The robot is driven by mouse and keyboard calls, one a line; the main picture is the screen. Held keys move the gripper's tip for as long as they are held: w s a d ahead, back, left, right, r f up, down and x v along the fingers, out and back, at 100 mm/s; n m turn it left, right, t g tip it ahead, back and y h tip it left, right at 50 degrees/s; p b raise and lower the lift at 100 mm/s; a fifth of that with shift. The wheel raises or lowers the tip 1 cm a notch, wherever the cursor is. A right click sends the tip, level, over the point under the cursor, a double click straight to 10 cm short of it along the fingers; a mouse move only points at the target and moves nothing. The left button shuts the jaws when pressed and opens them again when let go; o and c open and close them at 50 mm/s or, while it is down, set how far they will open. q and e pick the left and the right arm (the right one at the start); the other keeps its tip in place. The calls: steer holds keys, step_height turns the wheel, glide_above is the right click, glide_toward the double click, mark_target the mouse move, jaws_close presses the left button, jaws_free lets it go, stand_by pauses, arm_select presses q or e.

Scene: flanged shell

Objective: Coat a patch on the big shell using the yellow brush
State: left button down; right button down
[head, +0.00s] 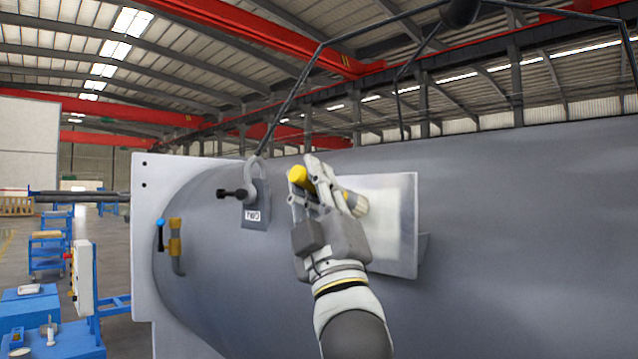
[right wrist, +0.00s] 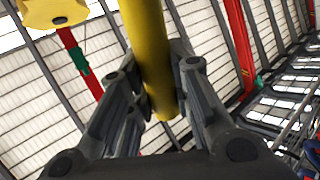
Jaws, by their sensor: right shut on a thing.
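The big grey shell (head: 520,230) fills the right side of the head view, with a pale flange plate (head: 143,240) at its left end. A pale square plate (head: 398,225) stands out in front of the shell's side. My right gripper (head: 318,182) is in front of that plate, shut on the yellow brush (head: 298,175). In the right wrist view, the brush's yellow handle (right wrist: 152,50) runs between the two fingers. I cannot tell whether the brush touches any surface. My left gripper is in neither view.
A shackle (head: 256,172) with a tagged lug sits on the shell, left of my right gripper. A brass-coloured fitting with a blue-knobbed lever (head: 160,235) is near the flange. Dark lifting lines (head: 292,95) rise above the shell. Blue carts (head: 48,250) stand at far left.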

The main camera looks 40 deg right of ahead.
steer(key=w, duration=0.6)
steer(key=shift+w+a, duration=0.25)
steer(key=shift+s, duration=0.1)
stand_by(0.3)
steer(key=a, duration=0.6)
steer(key=shift+s, duration=0.25)
steer(key=shift+a, duration=0.1)
steer(key=a, duration=0.3)
steer(key=shift+s, duration=0.1)
stand_by(0.3)
steer(key=shift+d, duration=0.2)
